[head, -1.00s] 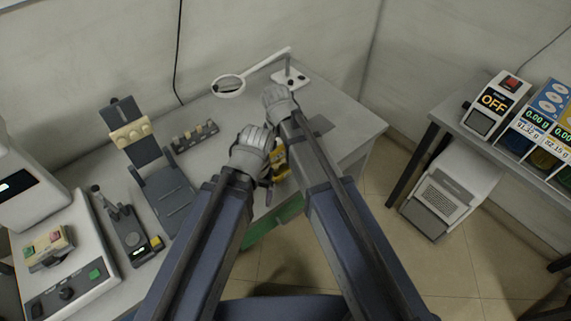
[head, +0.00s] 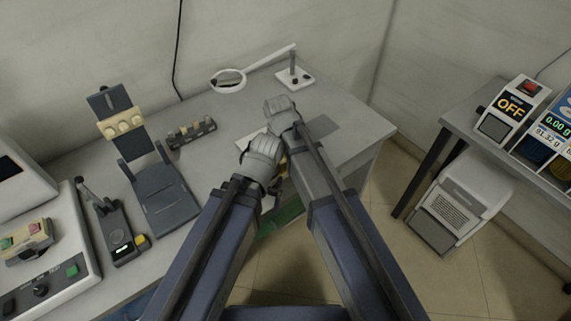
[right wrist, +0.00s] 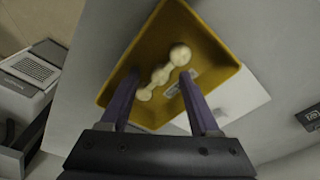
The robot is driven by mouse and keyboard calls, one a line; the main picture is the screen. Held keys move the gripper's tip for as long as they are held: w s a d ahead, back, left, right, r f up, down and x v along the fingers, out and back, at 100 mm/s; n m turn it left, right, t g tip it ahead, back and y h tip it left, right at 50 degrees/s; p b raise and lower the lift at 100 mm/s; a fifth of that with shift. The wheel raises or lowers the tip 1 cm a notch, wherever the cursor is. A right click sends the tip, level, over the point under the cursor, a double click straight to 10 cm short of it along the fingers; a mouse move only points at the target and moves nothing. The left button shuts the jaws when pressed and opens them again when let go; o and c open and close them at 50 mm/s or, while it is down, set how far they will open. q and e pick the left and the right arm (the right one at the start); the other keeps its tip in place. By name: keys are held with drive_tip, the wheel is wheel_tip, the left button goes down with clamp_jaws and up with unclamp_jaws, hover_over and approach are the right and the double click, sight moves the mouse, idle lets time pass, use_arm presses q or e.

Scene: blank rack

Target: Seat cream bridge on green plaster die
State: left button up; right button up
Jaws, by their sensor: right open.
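The cream bridge (right wrist: 165,72), a row of rounded cream lobes, lies in a yellow tray (right wrist: 218,40) in the right wrist view. My right gripper (right wrist: 160,82) is open, with one finger on each side of the bridge; I see no contact. In the head view my right gripper (head: 283,112) is over the table, its fingers hidden. My left gripper (head: 262,160) is beside it, and its jaws cannot be made out. The hands hide most of the tray in the head view. I cannot make out a green plaster die for certain.
A dark rack with small pieces (head: 190,133) and a dark stand holding a cream piece (head: 122,126) are at the left. A magnifier (head: 228,81) stands at the back. A side table with an OFF-marked device (head: 512,103) is at the right, beyond a floor gap.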

sight(283, 160)
clamp_jaws()
idle(0.4)
use_arm(q)
drive_tip(key=shift+r, duration=0.1)
use_arm(e)
drive_tip(key=shift+r, duration=0.15)
use_arm(q)
drive_tip(key=shift+r+p, duration=0.55)
drive_tip(key=shift+p, duration=0.1)
use_arm(e)
drive_tip(key=shift+w+r, duration=0.25)
drive_tip(key=shift+r, duration=0.25)
wheel_tip(283, 160, up, 7)
drive_tip(key=p, duration=0.6)
drive_tip(key=shift+f+p, duration=0.15)
drive_tip(key=shift+p, duration=0.15)
use_arm(q)
wheel_tip(283, 160, up, 6)
drive_tip(key=shift+f+b, duration=0.1)
drive_tip(key=shift+b, duration=0.3)
use_arm(e)
drive_tip(key=w+d, duration=0.2)
drive_tip(key=w, duration=0.7)
drive_tip(key=w+d, duration=0.3)
drive_tip(key=w, duration=0.7)
drive_tip(key=shift+f, duration=0.45)
use_arm(q)
drive_tip(key=shift+c, duration=0.2)
